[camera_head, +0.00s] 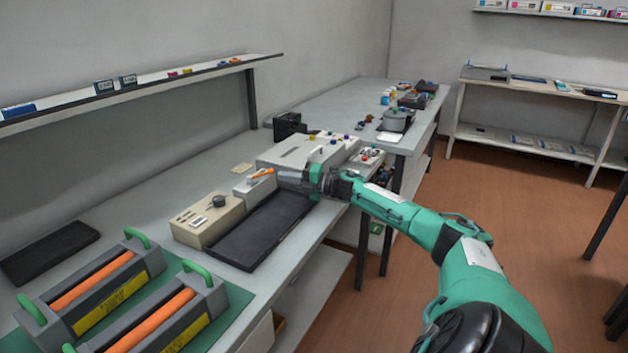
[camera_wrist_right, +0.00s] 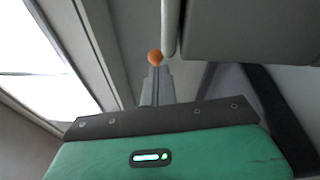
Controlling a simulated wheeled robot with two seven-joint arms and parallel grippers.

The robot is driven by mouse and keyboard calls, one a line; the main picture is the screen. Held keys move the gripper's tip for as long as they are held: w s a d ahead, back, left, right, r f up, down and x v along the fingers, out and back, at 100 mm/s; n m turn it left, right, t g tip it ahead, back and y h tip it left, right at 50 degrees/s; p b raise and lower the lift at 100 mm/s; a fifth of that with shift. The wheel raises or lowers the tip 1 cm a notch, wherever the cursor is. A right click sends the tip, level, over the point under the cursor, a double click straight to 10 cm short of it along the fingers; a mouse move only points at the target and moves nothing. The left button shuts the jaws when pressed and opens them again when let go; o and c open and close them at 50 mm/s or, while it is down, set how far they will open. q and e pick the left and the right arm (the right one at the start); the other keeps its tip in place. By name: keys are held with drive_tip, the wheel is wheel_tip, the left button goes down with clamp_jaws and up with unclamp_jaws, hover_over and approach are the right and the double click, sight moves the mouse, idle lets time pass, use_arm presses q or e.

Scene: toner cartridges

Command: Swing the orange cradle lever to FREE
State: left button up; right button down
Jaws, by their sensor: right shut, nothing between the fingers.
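The orange lever (camera_head: 262,173) sits on a small light-grey block (camera_head: 245,187) beside a black tray on the bench. In the right wrist view its rounded orange end (camera_wrist_right: 155,57) shows just beyond my fingertips; I cannot tell whether they touch it. My right gripper (camera_head: 279,176) reaches in from the right, close beside the lever. In the right wrist view its fingers (camera_wrist_right: 157,72) are together with nothing between them. Any FREE marking is too small to read. My left gripper is not in view.
A beige box with a dark knob (camera_head: 208,218) and the black tray (camera_head: 262,230) lie near the lever. A larger pale machine (camera_head: 290,152) stands behind my gripper. Two grey cartridges with orange rollers (camera_head: 95,285) rest on a green mat at front left.

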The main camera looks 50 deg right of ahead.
drive_tip(key=v, duration=0.5)
drive_tip(key=shift+s+d+f, duration=0.15)
drive_tip(key=shift+s+d, duration=0.05)
drive_tip(key=shift+s, duration=0.15)
drive_tip(key=shift+v, duration=3.1)
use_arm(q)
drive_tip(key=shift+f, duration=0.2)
use_arm(e)
drive_tip(key=shift+s, duration=0.15)
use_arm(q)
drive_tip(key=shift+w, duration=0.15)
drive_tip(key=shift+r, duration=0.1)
